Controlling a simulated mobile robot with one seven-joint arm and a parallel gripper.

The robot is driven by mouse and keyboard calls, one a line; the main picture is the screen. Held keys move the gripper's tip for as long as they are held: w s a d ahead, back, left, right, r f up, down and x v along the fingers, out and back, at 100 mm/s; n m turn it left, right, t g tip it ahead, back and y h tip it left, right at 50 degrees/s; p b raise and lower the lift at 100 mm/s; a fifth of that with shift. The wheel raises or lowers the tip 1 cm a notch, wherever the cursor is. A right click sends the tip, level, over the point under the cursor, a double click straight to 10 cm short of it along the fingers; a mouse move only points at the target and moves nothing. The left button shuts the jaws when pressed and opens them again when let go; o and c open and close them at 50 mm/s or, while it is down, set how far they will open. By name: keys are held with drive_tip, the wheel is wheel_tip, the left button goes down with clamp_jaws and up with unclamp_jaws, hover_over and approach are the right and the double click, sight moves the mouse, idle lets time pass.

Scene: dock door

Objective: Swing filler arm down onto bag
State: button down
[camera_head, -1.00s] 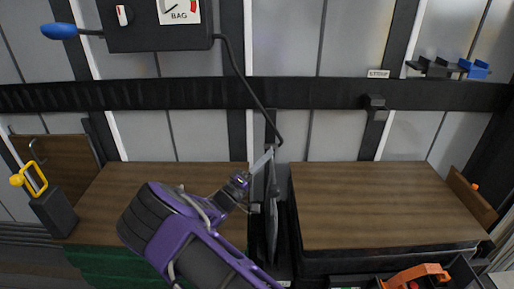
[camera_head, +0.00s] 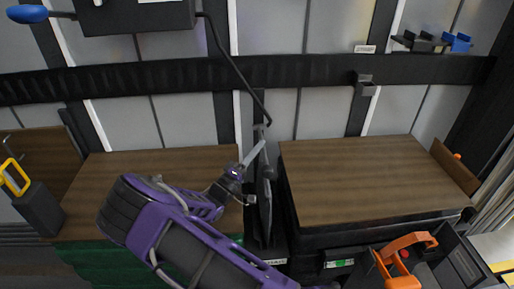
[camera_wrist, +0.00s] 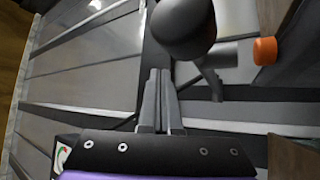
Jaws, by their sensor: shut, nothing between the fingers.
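The filler arm (camera_head: 232,62) is a bent dark rod. It runs from the dark box (camera_head: 135,20) at the upper left down to a tip just above the gap between two wooden-topped loads. The bag (camera_head: 264,205) looks like a dark flat upright shape in that gap. My gripper (camera_head: 262,146) is just below the rod's tip, above the bag's top; contact with either cannot be told. In the wrist view its fingers (camera_wrist: 160,92) are together and empty. A dark rounded knob (camera_wrist: 182,28) is close beyond them, beside a short bar with an orange end (camera_wrist: 264,50).
A blue-handled lever (camera_head: 27,14) sticks out from the box. The loads (camera_head: 165,170) and (camera_head: 365,180) flank the gap. A dark rail (camera_head: 150,78) crosses the door. A yellow handle (camera_head: 14,176) is at the left, and an orange tool (camera_head: 402,262) lies at the lower right.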

drive_tip(key=s+a+f, duration=0.1)
drive_tip(key=s+a, duration=0.9)
drive_tip(key=shift+a+p, duration=0.35)
drive_tip(key=shift+a, duration=0.05)
